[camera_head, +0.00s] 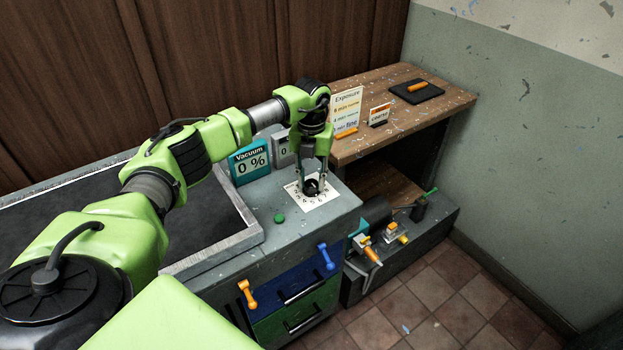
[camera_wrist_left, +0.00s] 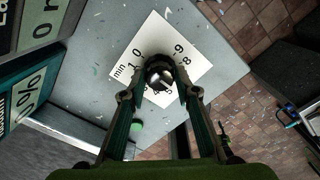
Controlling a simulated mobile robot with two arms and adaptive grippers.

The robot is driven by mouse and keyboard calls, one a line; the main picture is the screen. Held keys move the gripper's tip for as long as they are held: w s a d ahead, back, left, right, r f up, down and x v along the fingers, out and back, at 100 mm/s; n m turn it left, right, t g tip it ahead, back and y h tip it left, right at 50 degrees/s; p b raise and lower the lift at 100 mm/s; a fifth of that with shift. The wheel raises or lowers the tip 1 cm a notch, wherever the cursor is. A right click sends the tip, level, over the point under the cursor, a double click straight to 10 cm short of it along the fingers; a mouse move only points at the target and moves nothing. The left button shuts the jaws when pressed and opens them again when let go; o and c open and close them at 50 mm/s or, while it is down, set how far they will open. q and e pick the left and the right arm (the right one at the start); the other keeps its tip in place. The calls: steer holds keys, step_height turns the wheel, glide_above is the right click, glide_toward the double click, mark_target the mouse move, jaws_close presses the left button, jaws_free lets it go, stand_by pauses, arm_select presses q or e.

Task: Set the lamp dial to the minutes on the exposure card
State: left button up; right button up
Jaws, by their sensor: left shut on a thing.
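The lamp dial is a black knob (camera_head: 311,187) on a white numbered plate (camera_head: 318,201), on top of the grey cabinet. My left gripper (camera_head: 312,186) comes down from above with its fingers on both sides of the knob, shut on it. In the left wrist view the knob (camera_wrist_left: 159,72) shows a pale mark on its lower right, near the 5. "min", 0, 1, 8 and 9 also show; the fingers cover other numbers. The exposure card (camera_head: 346,108) stands on the wooden shelf; its coloured lines are too small to read surely. My right gripper is out of view.
A teal Vacuum display (camera_head: 250,162) reads 0 %, beside a grey display (camera_head: 283,150). A green button (camera_head: 279,218) is left of the plate. A small card (camera_head: 379,114) and a dark pad (camera_head: 416,91) are on the shelf.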

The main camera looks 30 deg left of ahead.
mark_target(312, 183)
arm_select(q)
steer(key=shift+w, duration=0.1)
steer(key=o, duration=1.1)
steer(key=shift+r, duration=0.15)
steer(key=shift+r, duration=0.35)
step_height(312, 183, up, 11)
steer(key=shift+r, duration=0.1)
